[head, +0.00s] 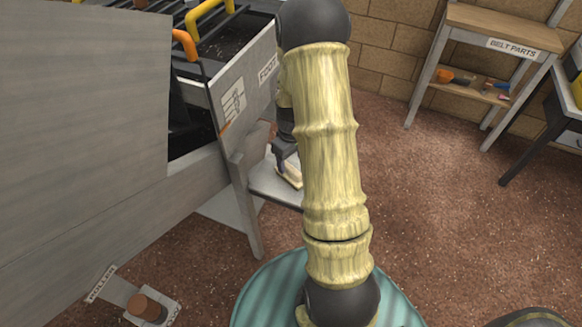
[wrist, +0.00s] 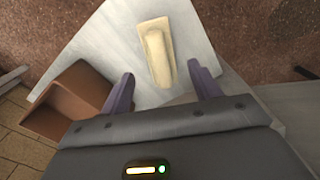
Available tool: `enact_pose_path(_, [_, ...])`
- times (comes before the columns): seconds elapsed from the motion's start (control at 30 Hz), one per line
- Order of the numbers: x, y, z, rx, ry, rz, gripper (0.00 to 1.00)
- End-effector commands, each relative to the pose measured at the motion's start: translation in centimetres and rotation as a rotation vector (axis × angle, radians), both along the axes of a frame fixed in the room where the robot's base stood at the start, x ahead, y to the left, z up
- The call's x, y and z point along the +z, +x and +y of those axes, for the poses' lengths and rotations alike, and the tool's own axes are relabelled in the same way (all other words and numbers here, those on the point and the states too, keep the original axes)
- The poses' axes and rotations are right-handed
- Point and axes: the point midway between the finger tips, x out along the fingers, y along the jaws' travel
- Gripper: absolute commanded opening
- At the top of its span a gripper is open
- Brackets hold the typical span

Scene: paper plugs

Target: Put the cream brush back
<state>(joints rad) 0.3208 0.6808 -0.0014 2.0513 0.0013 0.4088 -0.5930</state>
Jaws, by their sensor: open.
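The cream brush (wrist: 157,52) lies on a pale grey shelf (wrist: 115,50) in the wrist view, with its long side pointing away from my gripper. My gripper (wrist: 161,88) is open, with its two dark fingers at either side of the brush's near end. I cannot tell how far above the shelf the fingers are. In the head view the brush (head: 290,174) shows only in part beside my gripper (head: 286,160), partly hidden behind my arm.
A brown open box (wrist: 70,102) stands left of the brush at the shelf's edge. A grey machine (head: 80,110) with a "FOOT" label fills the left of the head view. A wooden "BELT PARTS" table (head: 505,28) stands far right. Carpet between is clear.

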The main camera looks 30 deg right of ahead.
Motion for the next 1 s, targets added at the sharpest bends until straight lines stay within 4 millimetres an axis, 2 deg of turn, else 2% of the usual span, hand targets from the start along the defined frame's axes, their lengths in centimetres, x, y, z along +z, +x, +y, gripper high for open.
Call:
enact_pose_path(0.1, [2.6, 0.1, 0.0, 0.000, -0.001, -0.003, 0.62])
enact_pose_path(0.3, [4.8, 0.0, 0.0, 0.000, 0.000, -0.001, 0.62])
enact_pose_path(1.0, [5.4, -0.2, 0.2, -0.006, -0.001, -0.004, 0.62])
